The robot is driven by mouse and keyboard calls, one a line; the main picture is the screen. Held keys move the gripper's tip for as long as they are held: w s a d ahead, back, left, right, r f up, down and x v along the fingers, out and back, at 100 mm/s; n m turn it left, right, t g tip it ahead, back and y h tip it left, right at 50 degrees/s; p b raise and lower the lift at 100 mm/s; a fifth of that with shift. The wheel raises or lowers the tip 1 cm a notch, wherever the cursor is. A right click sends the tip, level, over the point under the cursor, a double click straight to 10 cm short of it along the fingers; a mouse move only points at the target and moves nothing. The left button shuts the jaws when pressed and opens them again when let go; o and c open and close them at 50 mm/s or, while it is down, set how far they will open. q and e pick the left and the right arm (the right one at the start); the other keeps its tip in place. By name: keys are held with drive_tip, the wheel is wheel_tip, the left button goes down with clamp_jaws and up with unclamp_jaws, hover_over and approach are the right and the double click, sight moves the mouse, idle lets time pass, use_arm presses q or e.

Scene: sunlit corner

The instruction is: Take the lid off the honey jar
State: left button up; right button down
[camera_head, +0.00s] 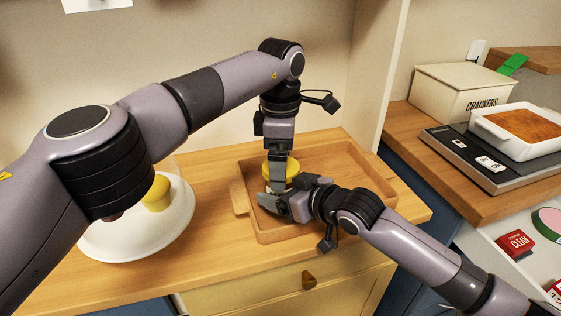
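The honey jar stands in a wooden tray (245,215) on the counter. Its yellow lid (292,169) shows on both sides of my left gripper; the jar body below is almost wholly hidden by my grippers. My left gripper (277,175) points straight down from above, with a finger in front of the lid. My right gripper (270,203) comes in from the right at the jar's lower part, just below the left one. The far fingers are hidden, so I cannot tell whether either gripper is closed on the jar or lid.
A white plate (112,247) with a yellow item (157,195) is at the left, partly behind my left arm. At the right are a crackers box (458,92) and a white baking dish (510,152) on a dark scale-like slab (470,160). The tray's right half is clear.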

use_arm(q)
wheel_tip(320, 180, up, 4)
drive_tip(key=shift+f, duration=0.1)
use_arm(e)
unclamp_jaws()
